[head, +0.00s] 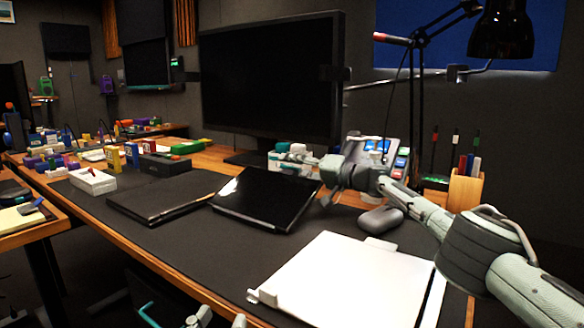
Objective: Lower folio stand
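The folio stand (266,198) is a black, glossy tablet-like panel on the dark desk mat in the head view. It is tilted, with its far edge raised and its near edge low on the mat. My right gripper (318,181) comes in from the right and is at the folio's raised far right corner. Its fingers look spread, one behind and one beside the corner; I cannot tell whether they touch it. My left gripper (218,319) shows only as pale parts at the bottom edge, below the desk's front edge. Most of it is cut off, so its opening is unclear.
A closed black folder (165,196) lies left of the folio. A white panel (335,280) lies at the front right, with a grey mouse (380,219) behind it. A large monitor (270,80) stands behind. A wooden pen holder (465,190) stands at the right, a white tray (92,181) at the left.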

